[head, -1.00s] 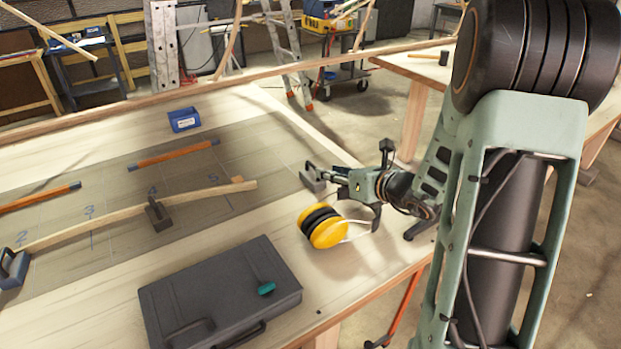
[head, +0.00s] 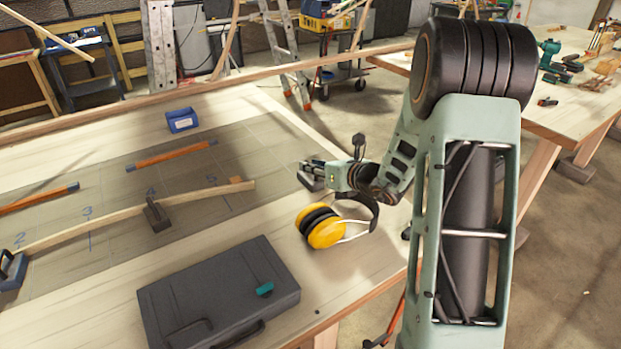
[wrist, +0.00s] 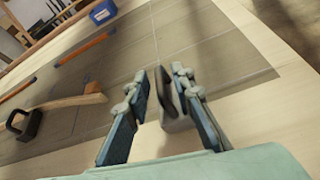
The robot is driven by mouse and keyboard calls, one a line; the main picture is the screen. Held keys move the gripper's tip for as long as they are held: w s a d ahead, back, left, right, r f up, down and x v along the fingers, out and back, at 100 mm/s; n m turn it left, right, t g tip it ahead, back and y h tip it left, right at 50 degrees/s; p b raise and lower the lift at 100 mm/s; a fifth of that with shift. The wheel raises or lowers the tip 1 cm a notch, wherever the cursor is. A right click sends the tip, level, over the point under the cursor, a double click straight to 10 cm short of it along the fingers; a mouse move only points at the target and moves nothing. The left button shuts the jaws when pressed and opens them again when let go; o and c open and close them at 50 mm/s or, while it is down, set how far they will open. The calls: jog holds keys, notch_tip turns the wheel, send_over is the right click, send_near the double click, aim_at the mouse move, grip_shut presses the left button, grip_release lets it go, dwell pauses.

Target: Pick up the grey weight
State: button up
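A grey weight (head: 307,183) with an upright handle stands on the right end of the dark grid area of the table. My gripper (head: 312,165) is right at it in the head view and partly hides it. In the wrist view my gripper (wrist: 161,80) is open, and the grey weight (wrist: 177,123) shows between its two fingers. Its handle is closer to the right finger; I cannot tell whether they touch. A gap shows on the left side.
Yellow ear muffs (head: 325,232) lie just in front of my gripper. Another dark weight (head: 157,217) stands at a bent lath (head: 100,220), and one more (head: 12,272) at the far left. A dark case (head: 215,290) lies at the front; a blue box (head: 182,120) stands behind.

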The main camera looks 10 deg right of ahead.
grip_shut()
jog(key=shift+w+r, duration=0.1)
jog(key=shift+r, duration=0.05)
jog(key=shift+r, duration=0.1)
